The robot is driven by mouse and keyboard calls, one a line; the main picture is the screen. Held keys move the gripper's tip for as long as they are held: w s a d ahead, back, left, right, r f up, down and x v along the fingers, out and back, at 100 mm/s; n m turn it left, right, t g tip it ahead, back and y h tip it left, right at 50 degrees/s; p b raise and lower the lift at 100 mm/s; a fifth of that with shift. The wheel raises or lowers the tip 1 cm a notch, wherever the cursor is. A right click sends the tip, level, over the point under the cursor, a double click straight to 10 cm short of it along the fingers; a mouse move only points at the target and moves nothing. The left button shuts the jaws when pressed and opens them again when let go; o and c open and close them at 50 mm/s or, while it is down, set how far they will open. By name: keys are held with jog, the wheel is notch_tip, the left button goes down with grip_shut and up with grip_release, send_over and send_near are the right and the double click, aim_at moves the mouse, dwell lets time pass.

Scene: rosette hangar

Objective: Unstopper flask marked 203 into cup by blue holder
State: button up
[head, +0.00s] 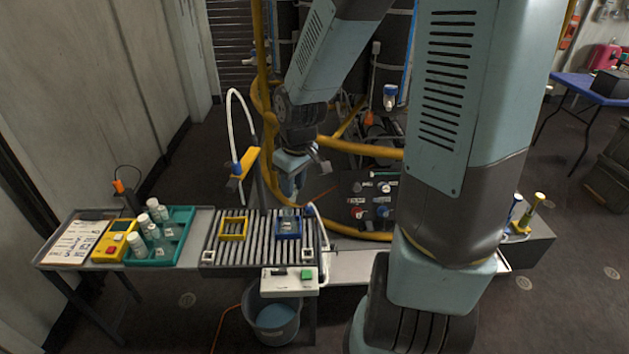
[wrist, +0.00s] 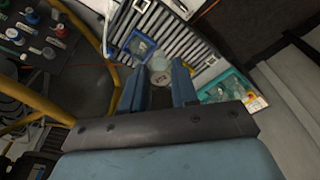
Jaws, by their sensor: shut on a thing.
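My gripper (head: 291,187) hangs above the slatted rack, over the blue holder (head: 279,234). In the wrist view its two blue fingers (wrist: 159,88) are shut on a pale, round-topped thing (wrist: 160,66), which looks like a white stopper with a small dark mark I cannot read. Whether a flask hangs below it is hidden. The blue holder shows in the wrist view (wrist: 124,45) just beyond the fingertips, with a clear glass vessel (wrist: 139,44) in it. The vessel also shows in the head view (head: 288,213). I cannot make out 203 or clearly identify the cup.
A green tray (head: 182,248) with several white-capped flasks stands left of the rack, beside a yellow device (head: 115,241). A yellow holder (head: 233,228) looks empty. A white hose (head: 320,225) rises right of the blue holder. A bucket (head: 275,322) stands below.

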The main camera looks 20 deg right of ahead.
jog(key=shift+f, duration=0.1)
jog(key=shift+w+d+f+n+g+y, duration=0.15)
jog(key=shift+w+d+f+n+g, duration=0.4)
jog(key=shift+f+n, duration=2.85)
jog(key=shift+w+d+f+n+g+y, duration=0.25)
jog(key=shift+d+f+n, duration=0.65)
jog(key=shift+f+n, duration=2.5)
jog(key=shift+w+d+f+n+g, duration=0.25)
jog(key=shift+d+f+n+g, duration=0.35)
jog(key=shift+f+n, duration=2.75)
jog(key=shift+d+f+m, duration=0.1)
jog(key=shift+f+m, duration=1.05)
jog(key=shift+f, duration=0.45)
jog(key=shift+f, duration=0.85)
jog(key=shift+f, duration=0.2)
